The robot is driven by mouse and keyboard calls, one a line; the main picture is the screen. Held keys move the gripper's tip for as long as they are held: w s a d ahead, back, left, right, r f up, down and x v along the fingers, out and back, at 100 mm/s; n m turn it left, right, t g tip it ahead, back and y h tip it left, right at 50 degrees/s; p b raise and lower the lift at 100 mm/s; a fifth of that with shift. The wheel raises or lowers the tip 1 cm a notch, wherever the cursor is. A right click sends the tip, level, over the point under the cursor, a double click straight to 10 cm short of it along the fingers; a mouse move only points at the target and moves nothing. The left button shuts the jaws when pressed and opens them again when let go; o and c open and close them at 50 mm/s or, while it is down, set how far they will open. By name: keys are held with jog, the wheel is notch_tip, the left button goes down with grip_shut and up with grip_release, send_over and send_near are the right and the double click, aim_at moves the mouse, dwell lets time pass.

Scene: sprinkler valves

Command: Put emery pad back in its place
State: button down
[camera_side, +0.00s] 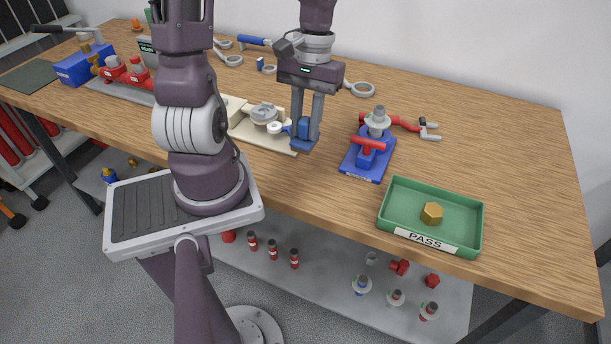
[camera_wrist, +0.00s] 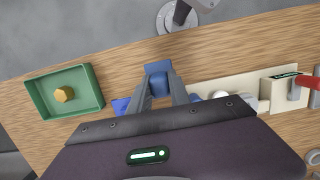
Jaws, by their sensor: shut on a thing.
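My gripper (camera_side: 308,128) is shut on a blue block-shaped thing (camera_side: 304,144), which I take to be the emery pad. It has a wide flat lower part and a narrower grip between the fingers. In the side view it is at the right end of a cream board (camera_side: 262,138); I cannot tell if it touches the board or the table. In the wrist view the pad (camera_wrist: 158,67) shows between and beyond the fingertips (camera_wrist: 160,88), left of the cream board (camera_wrist: 200,86). No marked place for the pad can be made out.
A blue stand with a red-handled valve (camera_side: 368,150) is right of my gripper. A green PASS tray (camera_side: 394,208) holding a brass hex piece (camera_side: 432,212) is at the front right. Grey rings and blue and red tools lie behind. Bare wood lies between board and stand.

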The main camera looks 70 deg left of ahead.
jog(key=x, duration=0.3)
jog(key=w+a+x, duration=0.1)
jog(key=x, duration=0.6)
jog(key=shift+w+a+f, duration=0.15)
jog(key=shift+w+a, duration=0.05)
jog(key=shift+w, duration=0.15)
jog(key=c, duration=1.2)
grip_release()
jog(key=v, duration=1.2)
jog(key=shift+s, duration=0.1)
jog(key=s+d+r+m+t, duration=0.3)
jog(key=d+r+m, duration=0.1)
jog(key=d+r, duration=0.2)
jog(key=s+d+r+m+t+y, duration=0.1)
jog(key=s+d+r+m+t, duration=0.3)
jog(key=d+r+m, duration=0.1)
jog(key=shift+d+r+y, duration=0.3)
jog(key=shift+d+r, duration=0.5)
jog(key=shift+d, duration=0.25)
